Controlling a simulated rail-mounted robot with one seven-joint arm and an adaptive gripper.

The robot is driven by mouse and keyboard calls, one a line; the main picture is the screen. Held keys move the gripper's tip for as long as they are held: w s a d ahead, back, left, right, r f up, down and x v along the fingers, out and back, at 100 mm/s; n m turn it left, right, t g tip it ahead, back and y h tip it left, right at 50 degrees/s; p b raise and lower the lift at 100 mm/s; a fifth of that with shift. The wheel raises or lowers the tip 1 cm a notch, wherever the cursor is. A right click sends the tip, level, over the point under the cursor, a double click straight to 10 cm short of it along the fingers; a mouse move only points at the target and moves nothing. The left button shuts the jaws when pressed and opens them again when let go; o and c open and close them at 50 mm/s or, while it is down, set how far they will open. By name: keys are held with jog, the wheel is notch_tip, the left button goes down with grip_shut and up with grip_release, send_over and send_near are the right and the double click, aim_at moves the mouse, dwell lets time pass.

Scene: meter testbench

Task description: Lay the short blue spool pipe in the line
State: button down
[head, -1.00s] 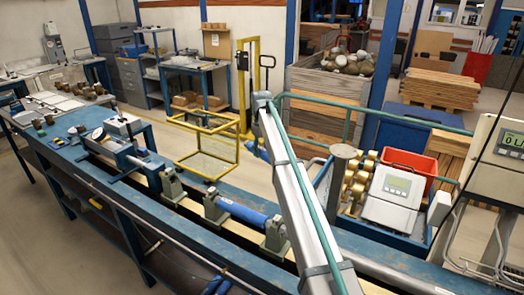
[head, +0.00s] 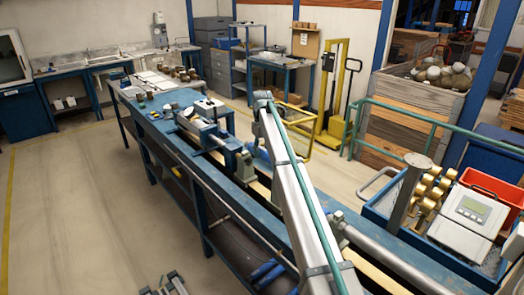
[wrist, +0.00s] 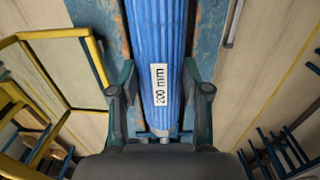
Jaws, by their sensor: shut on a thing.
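The blue spool pipe (wrist: 162,35), with a white "200 mm" label, runs up the middle of the wrist view. My gripper (wrist: 160,82) has a dark finger on each side of it and is shut on it. Below and beside the pipe in that view is worn blue bench surface; I cannot tell the height between them. In the head view my arm hides the gripper and most of the area around it. The line on the long blue bench (head: 270,217) has grey-green supports (head: 243,166) showing on either side of my arm.
A yellow frame (wrist: 97,62) stands beside the bench. A clamp-like device (head: 200,128) sits on the bench's far part. At right are a post (head: 405,195), brass fittings (head: 428,190) and a meter box (head: 468,212).

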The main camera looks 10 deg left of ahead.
jog(key=shift+a+f, duration=0.1)
jog(key=shift+f, duration=0.05)
jog(key=shift+f+b, duration=1.15)
jog(key=shift+f, duration=1.55)
jog(key=shift+f, duration=0.45)
jog(key=shift+f, duration=1.25)
jog(key=shift+f+b, duration=0.35)
jog(key=shift+c, duration=2.2)
grip_release()
jog(key=shift+s, duration=0.1)
